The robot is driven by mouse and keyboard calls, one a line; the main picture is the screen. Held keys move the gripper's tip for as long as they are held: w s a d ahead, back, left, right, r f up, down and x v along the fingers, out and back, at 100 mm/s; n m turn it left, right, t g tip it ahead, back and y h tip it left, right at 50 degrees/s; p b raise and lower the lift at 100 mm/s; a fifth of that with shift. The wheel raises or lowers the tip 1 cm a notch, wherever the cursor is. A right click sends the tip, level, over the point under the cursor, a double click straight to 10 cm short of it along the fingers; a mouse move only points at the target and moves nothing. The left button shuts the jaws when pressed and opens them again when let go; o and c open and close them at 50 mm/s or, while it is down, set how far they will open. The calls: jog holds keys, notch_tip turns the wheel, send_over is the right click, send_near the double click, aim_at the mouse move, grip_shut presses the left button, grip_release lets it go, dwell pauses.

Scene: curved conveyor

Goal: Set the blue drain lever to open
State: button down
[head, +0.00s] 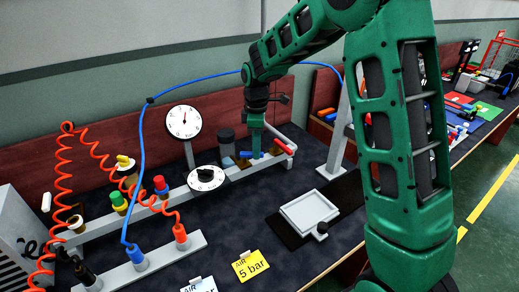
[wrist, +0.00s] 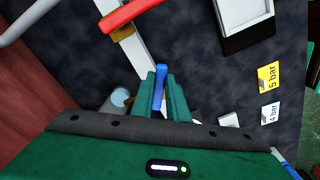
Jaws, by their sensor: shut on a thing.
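The blue drain lever (head: 247,154) sits on the grey pipe rail near the back wall. In the wrist view the blue lever (wrist: 160,84) stands between the green fingers. My gripper (head: 257,152) reaches down from above and is shut on the lever; it also shows in the wrist view (wrist: 161,92). The fingers and arm hide part of the lever and its valve body. In the head view the visible lever end points left. I cannot tell its exact angle to the pipe.
A red lever (head: 284,147) is just right of my gripper. A white round gauge (head: 184,122), a dial with a black knob (head: 206,178) and coloured fittings stand to the left. A white tray (head: 309,210) and yellow 5 bar card (head: 251,266) lie in front. Blue and orange hoses hang at left.

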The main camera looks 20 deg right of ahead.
jog(key=shift+w+d+r, duration=0.1)
jog(key=shift+w+d, duration=0.05)
jog(key=shift+d, duration=0.05)
jog(key=c, duration=1.7)
grip_release()
jog(key=shift+a, duration=0.1)
jog(key=shift+r, duration=0.1)
notch_tip(320, 180, up, 10)
jog(key=shift+r, duration=0.2)
